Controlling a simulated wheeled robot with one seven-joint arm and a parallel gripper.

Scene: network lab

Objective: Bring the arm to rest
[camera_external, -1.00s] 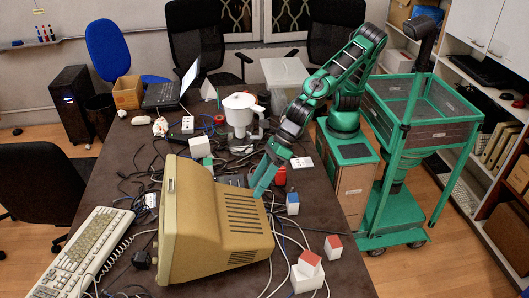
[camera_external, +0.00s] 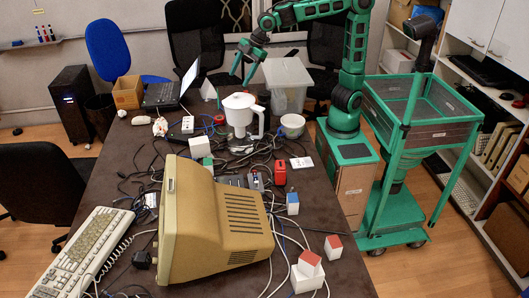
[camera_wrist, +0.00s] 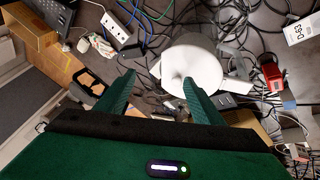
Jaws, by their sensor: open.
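My gripper (camera_external: 242,66) is open and empty, raised above the far part of the table near the white pitcher. My green arm rises from its base at the table's right side and bends over toward the left at the top. In the wrist view my two green fingers (camera_wrist: 158,92) are spread apart. The white pitcher (camera_external: 239,112) stands upright on the table below the gripper. In the wrist view its round top (camera_wrist: 192,58) shows beyond the fingers, apart from them as far as I can tell.
A beige monitor (camera_external: 215,222) and a keyboard (camera_external: 82,250) fill the table's near part. A translucent bin (camera_external: 287,82) and a white bowl (camera_external: 292,126) stand at the back right. Cables tangle mid-table near a red object (camera_external: 280,172). Office chairs (camera_external: 195,45) stand behind.

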